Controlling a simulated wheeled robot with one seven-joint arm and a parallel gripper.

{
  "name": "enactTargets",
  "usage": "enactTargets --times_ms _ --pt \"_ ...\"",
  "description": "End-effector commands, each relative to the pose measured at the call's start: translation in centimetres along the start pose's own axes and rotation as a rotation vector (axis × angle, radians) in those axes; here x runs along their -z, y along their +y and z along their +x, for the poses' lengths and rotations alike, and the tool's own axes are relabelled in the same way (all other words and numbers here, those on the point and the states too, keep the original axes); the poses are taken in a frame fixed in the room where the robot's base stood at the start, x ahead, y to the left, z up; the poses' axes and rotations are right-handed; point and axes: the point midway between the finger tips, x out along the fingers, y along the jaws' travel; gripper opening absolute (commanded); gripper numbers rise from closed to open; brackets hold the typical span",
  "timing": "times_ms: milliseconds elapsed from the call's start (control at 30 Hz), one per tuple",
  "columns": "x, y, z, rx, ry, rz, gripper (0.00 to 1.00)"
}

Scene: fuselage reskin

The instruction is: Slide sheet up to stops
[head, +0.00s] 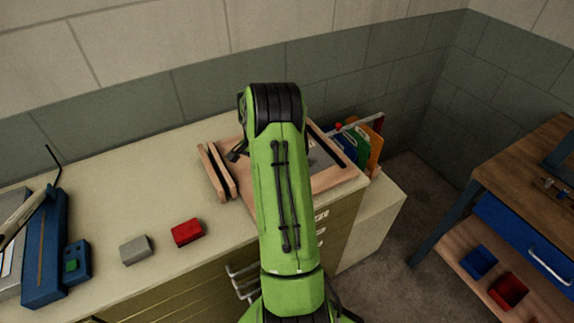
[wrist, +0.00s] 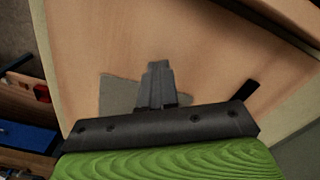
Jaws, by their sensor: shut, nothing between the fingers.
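A small grey sheet (wrist: 118,94) lies on a pale wooden board (wrist: 200,55) in the wrist view. My gripper (wrist: 157,66) is shut and empty, with its fingertips over the sheet's far edge; I cannot tell whether they touch it. The fingers and the black wrist plate hide much of the sheet. In the head view a grey patch, apparently the sheet (head: 320,155), shows right of my green arm on the framed board (head: 340,177). My arm hides the gripper there. A wooden rail (wrist: 285,18) crosses the wrist view's upper right; I cannot tell whether it is a stop.
Two wooden strips (head: 217,172) stand left of the arm. A red block (head: 187,232), a grey block (head: 135,250) and a blue machine (head: 48,250) are on the counter at left. Coloured folders (head: 366,142) stand behind the board. A workbench (head: 535,165) is at right.

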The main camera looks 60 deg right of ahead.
Motion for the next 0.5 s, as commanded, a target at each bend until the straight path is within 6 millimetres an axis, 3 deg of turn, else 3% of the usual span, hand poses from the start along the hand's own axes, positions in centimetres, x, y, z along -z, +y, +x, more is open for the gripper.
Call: enactTargets --times_ms 500 --pt "0.0 0.0 -5.2 0.002 0.001 -0.001 0.00"
